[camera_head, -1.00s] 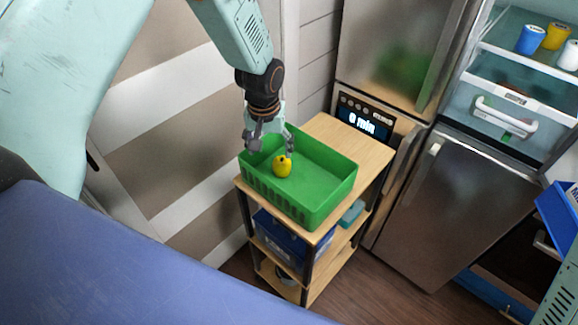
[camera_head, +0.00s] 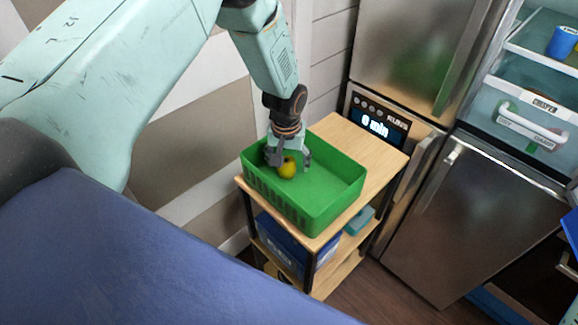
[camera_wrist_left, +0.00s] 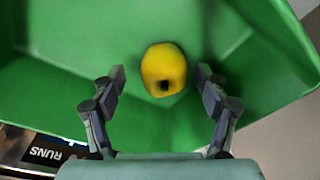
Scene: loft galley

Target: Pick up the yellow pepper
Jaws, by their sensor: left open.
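The yellow pepper (camera_head: 287,168) lies in the green crate (camera_head: 325,205), near its left end. My left gripper (camera_head: 288,160) reaches down into the crate from above, with its fingers on either side of the pepper. In the left wrist view the pepper (camera_wrist_left: 163,70) sits between the two open fingertips (camera_wrist_left: 160,76), with a gap on each side. Its dark end faces the camera. The gripper is open and holds nothing. My right gripper is not in view.
The crate stands on the wooden top of a shelf cart (camera_head: 384,160). The crate walls (camera_head: 262,182) rise close around the gripper. A steel fridge (camera_head: 450,205) stands at the right, with an open compartment of shelves above. A panel reading "0 min" (camera_head: 375,124) is behind the cart.

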